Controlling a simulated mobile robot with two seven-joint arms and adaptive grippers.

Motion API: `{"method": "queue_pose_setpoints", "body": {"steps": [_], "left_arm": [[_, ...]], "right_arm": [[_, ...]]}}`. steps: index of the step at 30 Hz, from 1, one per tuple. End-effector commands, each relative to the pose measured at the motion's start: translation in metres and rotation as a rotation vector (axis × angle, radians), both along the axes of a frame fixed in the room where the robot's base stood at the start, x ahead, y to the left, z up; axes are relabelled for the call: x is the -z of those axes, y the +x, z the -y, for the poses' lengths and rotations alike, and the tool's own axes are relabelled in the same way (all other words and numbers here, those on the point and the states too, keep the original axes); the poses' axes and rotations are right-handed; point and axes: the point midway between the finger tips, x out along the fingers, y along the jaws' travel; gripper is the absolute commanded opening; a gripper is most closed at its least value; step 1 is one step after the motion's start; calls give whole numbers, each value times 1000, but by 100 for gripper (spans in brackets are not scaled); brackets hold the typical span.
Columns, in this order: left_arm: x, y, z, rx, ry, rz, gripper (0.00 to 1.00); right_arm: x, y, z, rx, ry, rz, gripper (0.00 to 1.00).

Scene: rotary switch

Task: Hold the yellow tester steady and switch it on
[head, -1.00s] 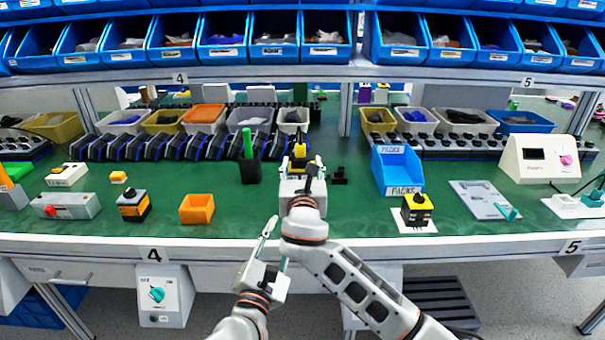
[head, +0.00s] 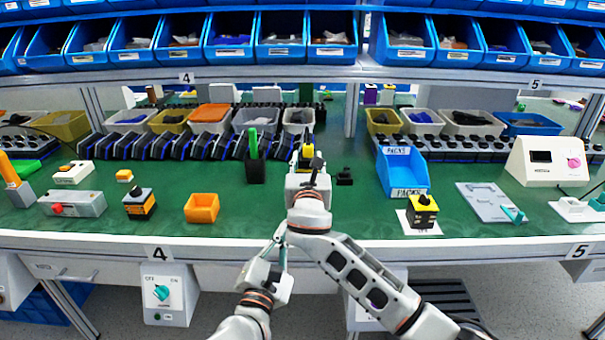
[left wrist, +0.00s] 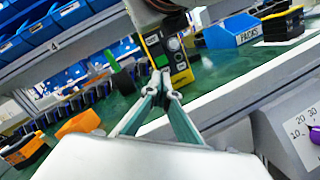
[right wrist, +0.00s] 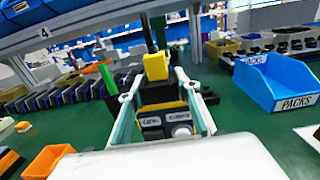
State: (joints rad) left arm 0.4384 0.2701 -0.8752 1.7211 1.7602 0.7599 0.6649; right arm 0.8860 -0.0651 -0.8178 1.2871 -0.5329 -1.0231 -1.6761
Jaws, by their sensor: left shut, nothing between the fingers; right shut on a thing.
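The yellow and black tester (head: 307,151) is upright at the middle of the green bench, mostly hidden behind my right gripper (head: 306,168) in the head view. The right wrist view shows the tester (right wrist: 165,121) between the two fingers, with a yellow top, a label strip and a pale round part low on its front. My right gripper is shut on it. The left wrist view shows the tester's front (left wrist: 164,50) with round parts on it. My left gripper (head: 281,234) is shut and empty, near the bench's front edge. Its fingertips (left wrist: 162,82) appear just below the tester there.
An orange bin (head: 202,208) and an orange-black switch box (head: 139,204) stand to the left. A blue PACKS bin (head: 402,173) and a yellow-black switch box (head: 422,213) stand to the right. A black holder with a green item (head: 254,160) is beside the tester.

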Motion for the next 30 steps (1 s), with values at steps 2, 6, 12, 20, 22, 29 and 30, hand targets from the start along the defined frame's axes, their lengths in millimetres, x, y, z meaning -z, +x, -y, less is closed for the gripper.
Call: {"method": "queue_pose_setpoints", "body": {"steps": [2,6,12,20,22,29,30], "left_arm": [[-9,1,-5,-13,26,40,0],[-40,1,-19,-55,118,172,0],[-95,-8,-38,-138,304,414,0],[-151,-33,-48,-249,576,710,0],[-163,-41,-48,-280,655,784,0],[-189,-65,-43,-379,930,1015,0],[-192,-69,-42,-396,981,1053,0]], "right_arm": [[1,0,1,1,-1,-1,2],[1,0,1,1,-1,-1,2],[1,0,1,2,-1,-2,2],[2,0,1,2,-1,-2,2],[2,0,1,2,-1,-2,2],[2,0,1,2,-2,-2,2],[2,0,1,2,-2,-2,2]]}}
